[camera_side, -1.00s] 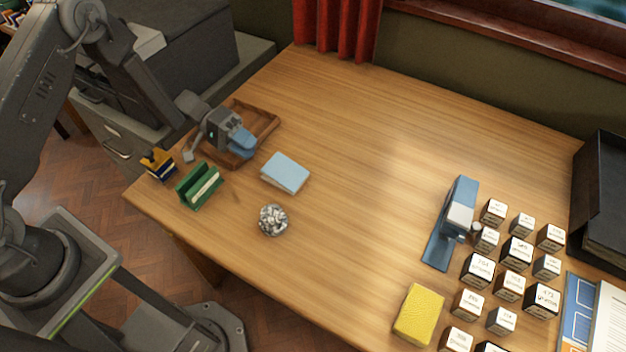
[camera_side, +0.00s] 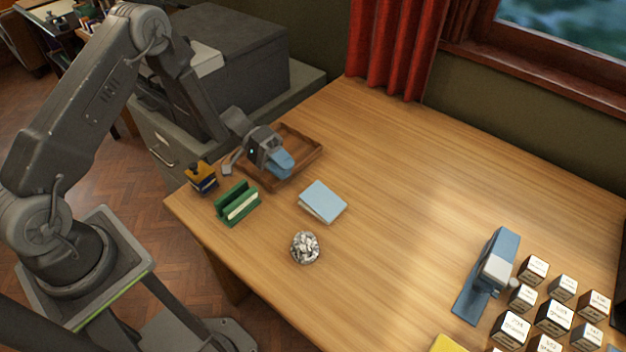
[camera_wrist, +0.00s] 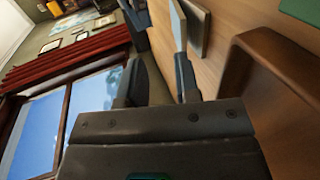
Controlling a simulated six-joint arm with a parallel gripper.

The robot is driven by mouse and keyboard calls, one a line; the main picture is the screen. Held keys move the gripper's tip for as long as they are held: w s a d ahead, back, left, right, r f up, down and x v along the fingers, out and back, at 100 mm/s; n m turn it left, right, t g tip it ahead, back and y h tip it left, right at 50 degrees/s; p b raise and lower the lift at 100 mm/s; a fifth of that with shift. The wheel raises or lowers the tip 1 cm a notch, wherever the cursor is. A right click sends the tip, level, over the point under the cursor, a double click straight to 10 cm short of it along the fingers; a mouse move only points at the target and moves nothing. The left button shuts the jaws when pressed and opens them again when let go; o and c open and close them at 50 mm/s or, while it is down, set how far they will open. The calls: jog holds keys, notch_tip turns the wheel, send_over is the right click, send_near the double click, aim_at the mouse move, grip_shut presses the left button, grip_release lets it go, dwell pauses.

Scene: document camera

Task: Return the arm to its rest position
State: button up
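My gripper (camera_side: 259,157) hangs low at the wooden tray (camera_side: 311,158), at the far left end of the desk. In the wrist view its two dark fingers (camera_wrist: 158,72) stand apart, with nothing seen held between them. A light blue piece (camera_side: 280,163) shows right beside the gripper, over the tray; I cannot tell whether it is part of the gripper or a thing in the tray. My arm is bent, its forearm sloping down from upper left.
Near the gripper are a dark blue and yellow item (camera_side: 202,178), a green holder (camera_side: 237,203), a light blue pad (camera_side: 322,201) and a bowl of clips (camera_side: 305,247). A blue stand (camera_side: 487,275) and several labelled cubes (camera_side: 553,316) are at right. Mid-desk is clear.

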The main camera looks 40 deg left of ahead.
jog(key=s+d+r+m+g+y, duration=0.1)
jog(key=s+r+y, duration=0.3)
jog(key=r, duration=0.5)
jog(key=s+d+r+m+g+y, duration=0.1)
jog(key=s+r+y, duration=0.3)
jog(key=r, duration=0.6)
jog(key=s+a+r+n+t+y, duration=0.1)
jog(key=s+a+r+t+y, duration=0.1)
jog(key=s, duration=0.5)
jog(key=s+a+r+n+t+y, duration=0.1)
jog(key=s+a+r+t+y, duration=0.1)
jog(key=s+r+t+y, duration=0.2)
jog(key=s+r+t, duration=0.1)
jog(key=s+r, duration=0.2)
jog(key=s, duration=0.1)
jog(key=shift+t, duration=0.3)
